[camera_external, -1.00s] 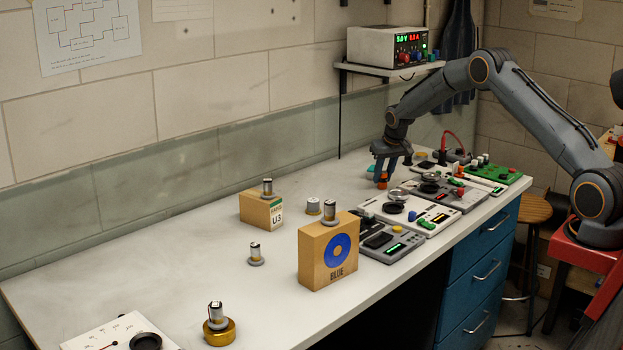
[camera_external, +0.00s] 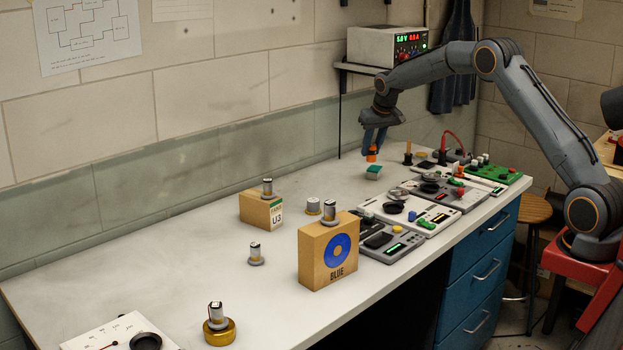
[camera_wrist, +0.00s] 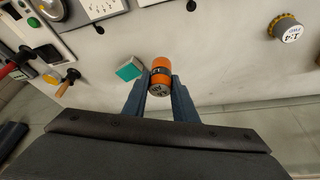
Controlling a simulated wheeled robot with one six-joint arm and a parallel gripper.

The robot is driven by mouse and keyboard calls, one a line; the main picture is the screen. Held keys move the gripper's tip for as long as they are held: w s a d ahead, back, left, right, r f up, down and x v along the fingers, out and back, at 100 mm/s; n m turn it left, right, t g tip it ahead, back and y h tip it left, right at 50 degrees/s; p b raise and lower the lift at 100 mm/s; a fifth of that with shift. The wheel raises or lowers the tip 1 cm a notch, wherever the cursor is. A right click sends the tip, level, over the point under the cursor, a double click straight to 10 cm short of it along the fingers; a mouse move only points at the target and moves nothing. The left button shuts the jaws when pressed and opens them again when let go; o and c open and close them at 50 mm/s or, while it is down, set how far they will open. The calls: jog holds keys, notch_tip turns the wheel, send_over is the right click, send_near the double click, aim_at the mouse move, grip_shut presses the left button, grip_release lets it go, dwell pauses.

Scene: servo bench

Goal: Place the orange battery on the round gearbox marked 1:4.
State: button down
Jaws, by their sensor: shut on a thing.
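My gripper (camera_external: 373,148) is shut on the orange battery (camera_external: 372,156) and holds it upright above the far part of the bench. In the wrist view the battery (camera_wrist: 160,76) sits between the two blue-grey fingers (camera_wrist: 160,92), its far end showing past them. The round gearbox marked 1:4 (camera_wrist: 289,32) shows at the upper right of the wrist view, with a white labelled top and a yellowish rim, well apart from the battery. I cannot be sure which round part it is in the external view.
A teal block (camera_external: 373,173) lies on the bench just below the battery. Instrument panels (camera_external: 447,195) line the front right. A box marked BLUE (camera_external: 313,262) and a box marked U3 (camera_external: 255,212) carry small motors. The left middle of the bench is clear.

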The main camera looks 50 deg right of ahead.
jog(key=w+a+r+n+y+b, duration=0.1)
jog(key=a+r+n, duration=0.1)
jog(key=a, duration=1)
jog(key=w+a+r+n+y, duration=0.1)
jog(key=w+a+r+n, duration=0.1)
jog(key=a, duration=1.1)
jog(key=p, duration=0.2)
send_over(313, 200)
notch_tip(313, 200, down, 6)
jog(key=shift+s+f, duration=0.1)
jog(key=shift+t, duration=0.3)
jog(key=shift+f+p, duration=0.5)
jog(key=shift+f, duration=1.55)
jog(key=shift+f, duration=0.15)
jog(key=c, duration=1.4)
grip_release()
jog(key=shift+c, duration=0.2)
